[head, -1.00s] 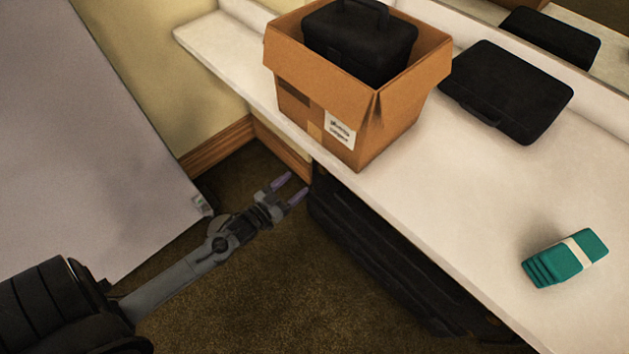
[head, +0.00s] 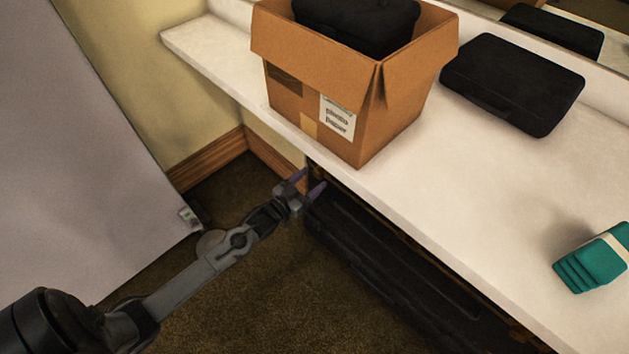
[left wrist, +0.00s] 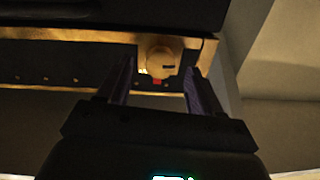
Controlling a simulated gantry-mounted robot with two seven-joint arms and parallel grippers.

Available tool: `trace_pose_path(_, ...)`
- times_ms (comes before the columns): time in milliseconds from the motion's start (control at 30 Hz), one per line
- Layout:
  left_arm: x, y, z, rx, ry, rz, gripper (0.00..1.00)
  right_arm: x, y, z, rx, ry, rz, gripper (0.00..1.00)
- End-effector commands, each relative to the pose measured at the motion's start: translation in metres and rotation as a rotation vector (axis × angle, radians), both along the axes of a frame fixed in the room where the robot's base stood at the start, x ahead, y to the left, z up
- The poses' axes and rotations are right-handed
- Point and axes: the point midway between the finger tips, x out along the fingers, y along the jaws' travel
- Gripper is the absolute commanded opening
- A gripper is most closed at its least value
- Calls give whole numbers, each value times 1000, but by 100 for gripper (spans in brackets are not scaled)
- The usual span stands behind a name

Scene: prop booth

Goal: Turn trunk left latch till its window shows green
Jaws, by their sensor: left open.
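The black trunk (head: 385,262) stands under the white counter, its near left end beside my left gripper. In the left wrist view, a round brass latch (left wrist: 162,60) sits on the trunk's brass-edged front, with a small red window (left wrist: 158,82) just below it. My left gripper (head: 308,182) is open; in the left wrist view its two purple fingers (left wrist: 160,84) stand on either side of the latch as seen there. I cannot tell whether they touch it. My right gripper is not in view.
The counter (head: 430,200) overhangs the trunk closely. On it are a cardboard box (head: 310,95) holding a black case, a flat black case (head: 515,85) and a teal bundle (head: 592,265). A grey panel (head: 90,130) leans at left. Carpet (head: 260,290) is clear before the trunk.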

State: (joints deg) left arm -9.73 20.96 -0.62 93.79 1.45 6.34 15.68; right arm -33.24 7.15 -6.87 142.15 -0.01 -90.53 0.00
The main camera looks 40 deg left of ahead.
Motion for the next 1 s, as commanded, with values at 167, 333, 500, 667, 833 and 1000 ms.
trace_pose_path(167, 16, -1, -2, 0, 0, 0, 65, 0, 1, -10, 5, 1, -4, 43)
trace_pose_path(333, 21, -1, 0, 0, 1, 0, 65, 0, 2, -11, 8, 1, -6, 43)
trace_pose_path(500, 21, -1, 0, 0, 1, 0, 65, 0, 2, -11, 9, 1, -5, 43)
trace_pose_path(667, 21, -1, 0, 0, 1, 0, 51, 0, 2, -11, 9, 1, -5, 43)
trace_pose_path(833, 21, -1, 0, 0, 1, 0, 25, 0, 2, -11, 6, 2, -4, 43)
trace_pose_path(1000, 21, -1, 0, -1, 1, 0, 9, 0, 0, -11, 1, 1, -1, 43)
